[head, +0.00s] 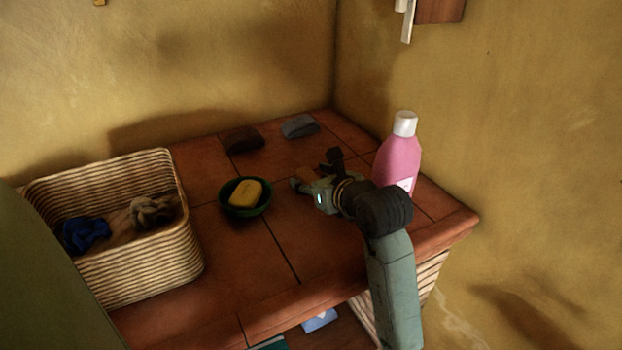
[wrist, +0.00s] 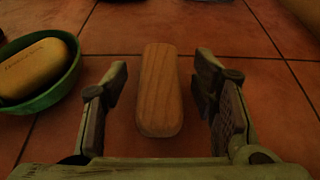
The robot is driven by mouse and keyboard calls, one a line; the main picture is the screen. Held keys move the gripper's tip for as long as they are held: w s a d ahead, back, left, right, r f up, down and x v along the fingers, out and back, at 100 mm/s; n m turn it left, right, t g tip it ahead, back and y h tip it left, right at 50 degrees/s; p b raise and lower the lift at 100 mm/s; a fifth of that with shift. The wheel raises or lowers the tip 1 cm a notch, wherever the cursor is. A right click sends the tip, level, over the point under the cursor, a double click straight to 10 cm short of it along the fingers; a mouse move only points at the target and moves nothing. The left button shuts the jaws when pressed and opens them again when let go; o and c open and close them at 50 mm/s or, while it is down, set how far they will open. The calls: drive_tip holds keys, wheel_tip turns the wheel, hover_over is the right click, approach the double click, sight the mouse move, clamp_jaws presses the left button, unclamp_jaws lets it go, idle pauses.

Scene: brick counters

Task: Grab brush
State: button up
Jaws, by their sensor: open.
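The brush shows in the wrist view as a wooden block (wrist: 159,90) with rounded ends, lying on the tiled counter. Its bristles are not visible. In the head view only a small brown part of it (head: 307,174) shows behind my gripper (head: 315,170). In the wrist view my gripper (wrist: 162,98) is open, with one finger on each side of the wooden block. There is a gap between the block and each finger, and nothing is held.
A green bowl with yellow soap (head: 246,194) stands left of my gripper. A pink bottle (head: 398,160) stands close to my arm on the right. A wicker basket (head: 150,270) with cloths is at the left. Dark and grey items (head: 299,126) lie at the back.

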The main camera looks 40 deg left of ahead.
sight(312, 179)
drive_tip(key=shift+c, duration=0.5)
drive_tip(key=c, duration=1.1)
drive_tip(key=shift+r, duration=0.15)
drive_tip(key=shift+c, duration=0.2)
drive_tip(key=shift+r, duration=0.55)
drive_tip(key=shift+r+b, duration=0.45)
drive_tip(key=shift+r, duration=0.5)
drive_tip(key=s+d+b, duration=0.2)
drive_tip(key=d, duration=0.1)
drive_tip(key=s+d+b, duration=0.2)
drive_tip(key=s+d, duration=0.1)
drive_tip(key=d, duration=0.1)
drive_tip(key=s+d+b, duration=0.2)
drive_tip(key=s+d, duration=0.1)
drive_tip(key=shift+d+r+b, duration=0.3)
drive_tip(key=shift+d, duration=0.1)
drive_tip(key=shift+s+b+v, duration=0.15)
drive_tip(key=shift+b+v, duration=0.5)
drive_tip(key=shift+b, duration=0.05)
drive_tip(key=shift+s+b+v, duration=0.15)
drive_tip(key=shift+b+v, duration=0.5)
drive_tip(key=shift+v, duration=0.05)
